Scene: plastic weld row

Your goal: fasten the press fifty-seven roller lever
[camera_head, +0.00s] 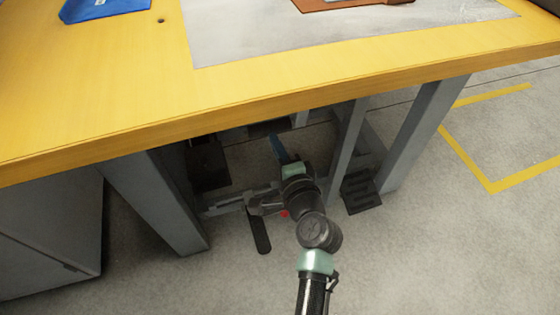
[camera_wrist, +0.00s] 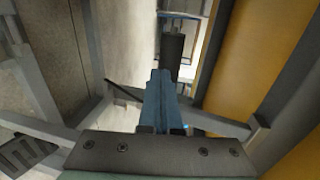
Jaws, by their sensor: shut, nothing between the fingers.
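My gripper (camera_head: 278,147) is under the yellow-edged workbench, with its blue fingers pointing away beneath the top. In the wrist view the blue fingers (camera_wrist: 159,75) lie together, shut and empty. I cannot make out the press fifty-seven roller lever for certain in either view. A dark block-like part (camera_wrist: 172,47) shows just beyond the fingertips in the wrist view. I cannot tell what it is or whether the fingers touch it.
The workbench top (camera_head: 110,110) hangs over my gripper, with a grey mat (camera_head: 270,35) and a blue bin (camera_head: 100,8) on it. Grey bench legs (camera_head: 425,130) and crossbars stand close around the arm. A grey cabinet (camera_head: 50,240) is at left. Floor at right is open.

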